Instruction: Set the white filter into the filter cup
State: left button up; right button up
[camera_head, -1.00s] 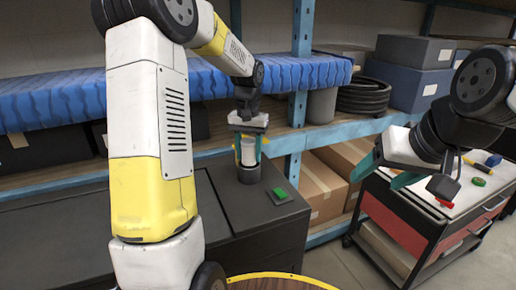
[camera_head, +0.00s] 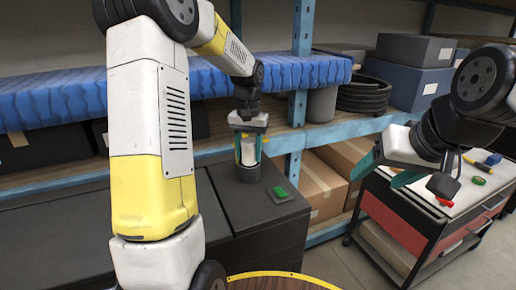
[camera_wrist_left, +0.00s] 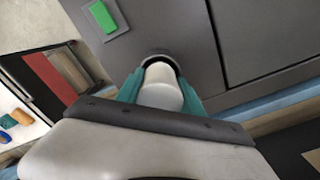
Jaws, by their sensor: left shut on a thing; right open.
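The white filter (camera_head: 248,149) is a short white cylinder, upright between the teal fingers of my left gripper (camera_head: 248,152), which is shut on it. It also shows in the left wrist view (camera_wrist_left: 161,88). The dark round filter cup (camera_head: 249,173) stands on the black cabinet directly below the filter. In the left wrist view its dark rim (camera_wrist_left: 158,58) shows behind the filter. I cannot tell how far the filter's lower end reaches into the cup. My right gripper (camera_head: 388,166) is open and empty, at the right, away from the cup.
A green button on a plate (camera_head: 280,193) sits on the black cabinet (camera_head: 255,220) right of the cup. A shelf with a blue ribbed pad (camera_head: 290,72) stands behind. A tool cart (camera_head: 420,225) stands at the right. The cabinet top left of the cup looks clear.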

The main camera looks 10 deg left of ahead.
pick_arm(q)
jog(key=shift+f, duration=0.5)
jog(key=shift+f, duration=0.2)
jog(key=shift+s+f, duration=0.25)
jog(key=shift+f, duration=0.15)
jog(key=o, duration=1.3)
jog(key=shift+a, duration=0.1)
jog(key=shift+w+r, duration=0.15)
jog(key=shift+r, duration=0.25)
